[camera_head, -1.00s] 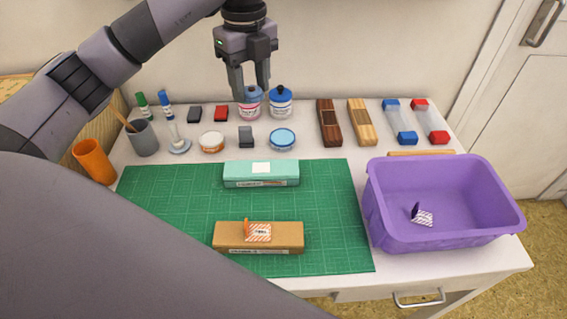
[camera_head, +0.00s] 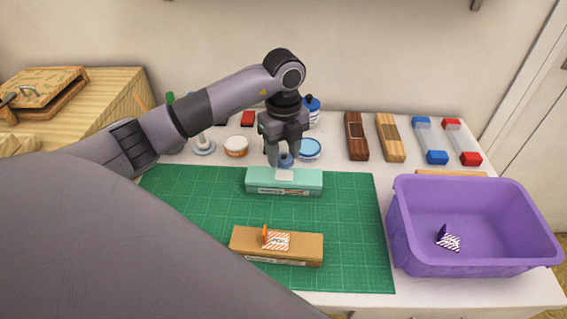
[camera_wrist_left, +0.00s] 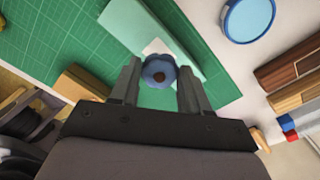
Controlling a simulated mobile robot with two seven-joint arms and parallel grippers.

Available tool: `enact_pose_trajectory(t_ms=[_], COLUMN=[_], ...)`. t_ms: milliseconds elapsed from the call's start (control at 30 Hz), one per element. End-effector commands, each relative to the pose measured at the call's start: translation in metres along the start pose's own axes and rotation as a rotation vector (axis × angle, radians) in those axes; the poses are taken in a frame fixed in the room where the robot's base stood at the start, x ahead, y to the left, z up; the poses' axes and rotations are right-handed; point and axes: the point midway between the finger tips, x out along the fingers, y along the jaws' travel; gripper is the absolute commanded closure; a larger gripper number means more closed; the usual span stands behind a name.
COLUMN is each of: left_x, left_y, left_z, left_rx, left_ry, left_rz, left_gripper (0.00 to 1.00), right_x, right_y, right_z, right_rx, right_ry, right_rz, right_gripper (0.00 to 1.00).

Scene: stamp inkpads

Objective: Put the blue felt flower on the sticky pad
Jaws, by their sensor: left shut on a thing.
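The blue felt flower (camera_head: 286,160) is small and round. In the left wrist view the flower (camera_wrist_left: 159,72) has a dark centre and sits between my fingertips. My left gripper (camera_head: 286,161) points down and is shut on the flower, just above the sticky pad. The sticky pad (camera_head: 286,175) is a white square on top of the teal box (camera_head: 258,181), at the back of the green mat. The pad also shows in the left wrist view (camera_wrist_left: 152,46), partly hidden behind the flower. I cannot tell whether flower and pad touch. My right gripper is not in view.
A cardboard box (camera_head: 303,247) with a striped tag lies at the front of the green mat (camera_head: 200,215). A purple bin (camera_head: 480,262) stands on the right. A blue-rimmed tin (camera_head: 310,149) and a blue-lidded jar (camera_head: 313,112) are close behind the gripper.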

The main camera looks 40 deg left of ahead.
Motion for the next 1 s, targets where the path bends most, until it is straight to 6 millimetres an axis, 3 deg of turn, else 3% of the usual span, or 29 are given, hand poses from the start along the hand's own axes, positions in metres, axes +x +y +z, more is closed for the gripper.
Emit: enact_pose_trajectory(t_ms=[267,667,700,733,1000], left_x=[0.038,0.044,0.043,0.043,0.043], left_y=[0.0,0.0,0.0,0.0,0.0], left_z=[-0.001,-0.001,-0.001,-0.001,0.0], left_rx=[0.001,0.001,0.001,0.001,0.001], left_ry=[0.002,0.001,0.001,0.001,0.001], left_rz=[0.002,0.001,0.001,0.001,0.001], left_gripper=[0.82,0.82,0.41,0.31,0.29], right_x=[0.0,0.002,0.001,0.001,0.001], right_y=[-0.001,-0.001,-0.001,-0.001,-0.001], right_z=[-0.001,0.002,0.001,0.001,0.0], right_rx=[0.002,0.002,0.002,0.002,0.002], right_ry=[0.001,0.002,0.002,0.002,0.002], right_rz=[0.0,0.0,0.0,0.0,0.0], right_gripper=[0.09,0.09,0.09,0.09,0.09])
